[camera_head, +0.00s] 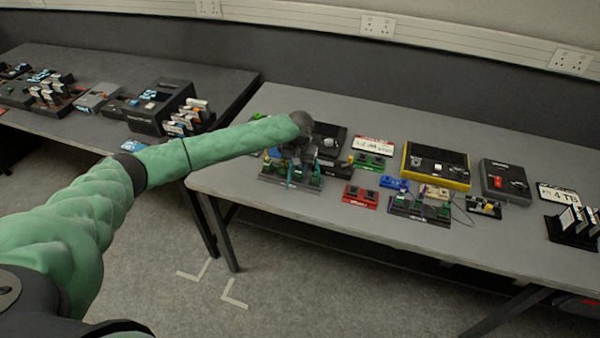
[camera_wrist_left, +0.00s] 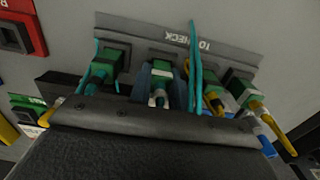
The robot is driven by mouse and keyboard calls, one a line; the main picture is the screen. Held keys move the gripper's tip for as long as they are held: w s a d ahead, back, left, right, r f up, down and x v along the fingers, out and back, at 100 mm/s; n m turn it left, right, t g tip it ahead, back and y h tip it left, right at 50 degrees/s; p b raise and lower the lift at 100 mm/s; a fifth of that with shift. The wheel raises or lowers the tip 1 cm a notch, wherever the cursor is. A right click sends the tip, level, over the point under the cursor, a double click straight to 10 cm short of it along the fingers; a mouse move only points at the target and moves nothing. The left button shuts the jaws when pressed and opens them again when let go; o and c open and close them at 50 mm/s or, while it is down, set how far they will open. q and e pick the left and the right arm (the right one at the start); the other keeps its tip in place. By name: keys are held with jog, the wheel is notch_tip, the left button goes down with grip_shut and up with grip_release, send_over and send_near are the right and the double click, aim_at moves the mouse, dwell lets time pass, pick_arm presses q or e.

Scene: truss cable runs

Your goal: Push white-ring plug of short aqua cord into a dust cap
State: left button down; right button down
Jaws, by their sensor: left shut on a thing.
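My left gripper (camera_wrist_left: 161,88) is shut on a green plug (camera_wrist_left: 161,68) at the middle of the dark grey TO CHECK rack (camera_wrist_left: 222,51). A pale band shows at the plug's near end, and the gripper's edge hides part of it. An aqua cord (camera_wrist_left: 195,60) rises just right of the gripper. Another green plug (camera_wrist_left: 108,62) with an aqua cord sits to the left on the rack. In the head view the gripper (camera_head: 296,160) is over the rack (camera_head: 291,184) and largely hidden by my wrist. I cannot pick out a dust cap for certain.
Beside the rack are a red block (camera_head: 360,196), a green block (camera_head: 370,162) and another plug rack (camera_head: 420,209) with thin cords. Behind stand a yellow-edged case (camera_head: 436,165) and a dark case (camera_head: 506,181). The table's front strip is mostly clear.

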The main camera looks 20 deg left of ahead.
pick_arm(q)
jog(key=shift+r+p, duration=2.15)
jog(key=shift+r, duration=0.1)
